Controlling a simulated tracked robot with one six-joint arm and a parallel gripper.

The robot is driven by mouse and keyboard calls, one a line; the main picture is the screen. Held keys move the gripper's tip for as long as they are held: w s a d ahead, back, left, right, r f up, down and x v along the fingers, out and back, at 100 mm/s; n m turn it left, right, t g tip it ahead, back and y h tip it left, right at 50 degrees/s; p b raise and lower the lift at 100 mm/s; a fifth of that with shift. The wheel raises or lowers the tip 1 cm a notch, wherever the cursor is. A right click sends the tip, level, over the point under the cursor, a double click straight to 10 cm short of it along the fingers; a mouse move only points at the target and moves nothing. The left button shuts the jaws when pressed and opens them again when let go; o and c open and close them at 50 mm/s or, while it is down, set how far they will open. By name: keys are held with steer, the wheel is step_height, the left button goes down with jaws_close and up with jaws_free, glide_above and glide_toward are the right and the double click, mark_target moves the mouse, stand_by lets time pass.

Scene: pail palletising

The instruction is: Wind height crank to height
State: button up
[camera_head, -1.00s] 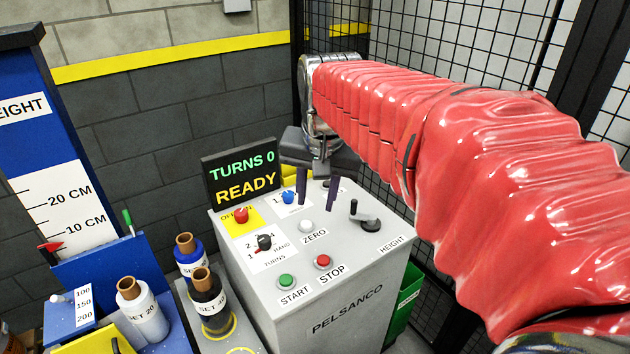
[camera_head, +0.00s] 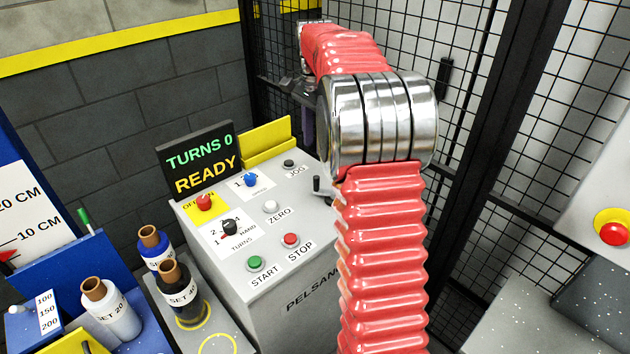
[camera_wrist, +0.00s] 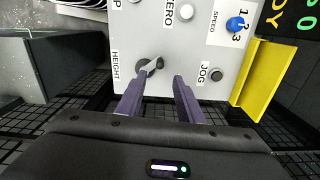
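The height crank (camera_wrist: 148,68) is a dark round hub with a short arm and handle on the grey control box, beside the HEIGHT label. In the head view only its upright handle (camera_head: 317,185) shows, the rest hidden behind my arm. My gripper (camera_wrist: 158,82) is open and empty, its two purple-grey fingers apart and pointing toward the crank. I cannot tell the gap between fingertips and handle. In the head view the gripper is mostly hidden behind my arm. The white height scale (camera_head: 25,210) at the left has a red pointer (camera_head: 8,256) just below the 10 CM mark.
The display (camera_head: 197,160) reads TURNS 0, READY. Near the crank are the JOG button (camera_wrist: 217,75), ZERO button (camera_wrist: 186,12) and blue speed knob (camera_wrist: 235,24). A yellow plate (camera_wrist: 264,78) stands at the panel edge. Mesh fencing (camera_head: 465,100) stands behind my arm.

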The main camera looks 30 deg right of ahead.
mark_target(316, 177)
steer(key=shift+w+d+f, duration=0.15)
steer(key=shift+d+f, duration=0.05)
steer(key=shift+d, duration=0.2)
steer(key=shift+f, duration=0.1)
step_height(316, 177, down, 14)
steer(key=shift+r, duration=0.15)
stand_by(0.6)
steer(key=shift+c, duration=0.7)
jaws_close()
steer(key=shift+a, duration=0.15)
